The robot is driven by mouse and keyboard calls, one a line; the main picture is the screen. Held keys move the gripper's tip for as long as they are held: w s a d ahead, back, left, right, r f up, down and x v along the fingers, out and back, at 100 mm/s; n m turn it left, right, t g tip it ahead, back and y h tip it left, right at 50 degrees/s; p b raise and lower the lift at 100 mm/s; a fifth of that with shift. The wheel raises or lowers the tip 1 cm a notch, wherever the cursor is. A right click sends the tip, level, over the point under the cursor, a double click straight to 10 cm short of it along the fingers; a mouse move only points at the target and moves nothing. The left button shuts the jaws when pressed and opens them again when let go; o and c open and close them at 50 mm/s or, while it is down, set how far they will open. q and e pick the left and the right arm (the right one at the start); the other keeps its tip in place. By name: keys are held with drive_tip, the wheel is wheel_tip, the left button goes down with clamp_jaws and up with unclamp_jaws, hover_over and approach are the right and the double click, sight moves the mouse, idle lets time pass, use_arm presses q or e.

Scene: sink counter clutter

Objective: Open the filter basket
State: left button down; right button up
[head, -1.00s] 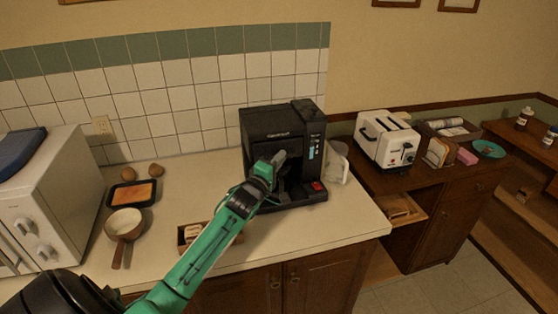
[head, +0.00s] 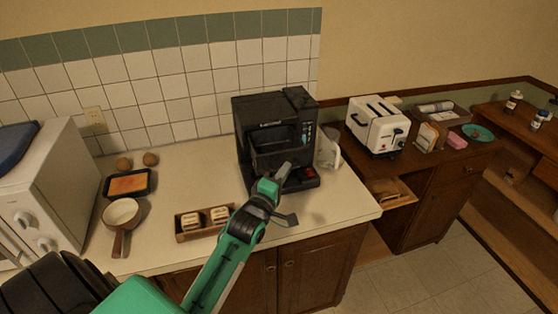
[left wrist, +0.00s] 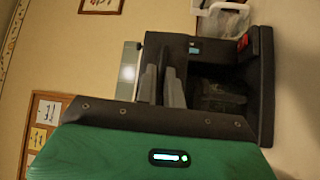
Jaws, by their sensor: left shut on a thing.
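The black coffee machine (head: 292,108) stands at the back of the counter, and its red switch shows at lower right. Its filter basket (head: 268,160) tilts out from the front, with a dark recess above it. My left gripper (head: 284,173) is at the basket's front right side, shut on the basket; the exact grip spot is hard to see. In the left wrist view, its two grey fingers (left wrist: 162,86) stand close together before the machine (left wrist: 210,70). The right gripper is out of view.
A box of bread slices (head: 203,221) lies left of my forearm. A saucepan (head: 121,213) and a dark tray (head: 127,183) are farther left. A white jug (head: 328,148) stands right of the machine. The counter's front right is clear.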

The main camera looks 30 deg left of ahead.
use_arm(q)
drive_tip(key=shift+s+d, duration=0.15)
drive_tip(key=c, duration=1.5)
unclamp_jaws()
drive_tip(key=s+f+b, duration=0.2)
drive_tip(key=s+b, duration=0.3)
drive_tip(key=s, duration=0.8)
drive_tip(key=shift+s+d, duration=0.3)
drive_tip(key=shift+d, duration=0.15)
